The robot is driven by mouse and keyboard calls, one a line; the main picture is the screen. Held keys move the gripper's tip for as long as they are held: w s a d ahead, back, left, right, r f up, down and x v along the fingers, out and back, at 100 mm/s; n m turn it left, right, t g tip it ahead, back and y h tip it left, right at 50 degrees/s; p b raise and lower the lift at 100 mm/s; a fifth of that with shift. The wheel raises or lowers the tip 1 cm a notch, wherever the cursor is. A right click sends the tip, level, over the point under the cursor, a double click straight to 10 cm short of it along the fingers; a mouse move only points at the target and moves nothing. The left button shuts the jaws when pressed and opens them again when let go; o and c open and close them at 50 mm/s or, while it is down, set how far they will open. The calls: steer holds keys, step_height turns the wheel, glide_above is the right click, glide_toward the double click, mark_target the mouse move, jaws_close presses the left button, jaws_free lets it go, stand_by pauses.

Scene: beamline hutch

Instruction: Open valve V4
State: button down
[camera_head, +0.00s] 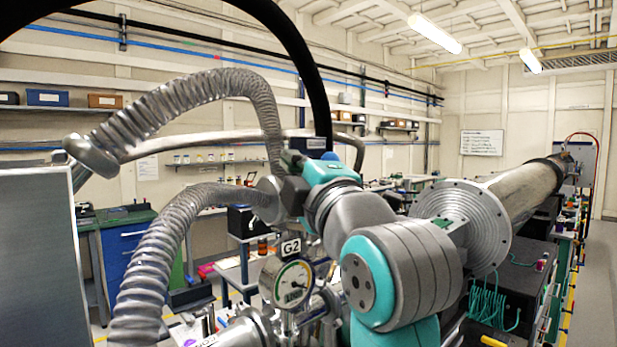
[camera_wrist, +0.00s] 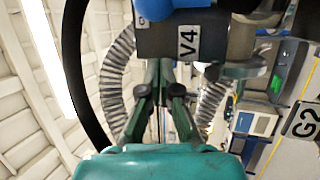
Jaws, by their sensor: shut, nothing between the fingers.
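In the wrist view, the V4 label (camera_wrist: 187,43) is on a dark grey valve block (camera_wrist: 153,42) at the top centre. A blue part (camera_wrist: 182,3) shows at the top edge above the label, cut off by the frame; I cannot tell whether it is the valve's handle. My gripper (camera_wrist: 163,92) is shut and empty, its dark fingers pointing up at the block's lower edge. I cannot tell whether they touch it. In the head view, my teal and grey arm hides much of the valve area, and no V4 label is readable there.
Ribbed metal hoses (camera_head: 165,255) flank the valve area, with a black cable (camera_head: 312,70) arching above. The gauge (camera_head: 292,283) with the G2 label (camera_head: 291,246) stands below my wrist. A large flanged pipe (camera_head: 520,195) lies to the right. Benches (camera_head: 125,217) stand behind.

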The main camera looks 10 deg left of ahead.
steer(key=shift+w+d+f, duration=0.15)
steer(key=shift+w+d, duration=1.05)
steer(key=shift+d, duration=0.2)
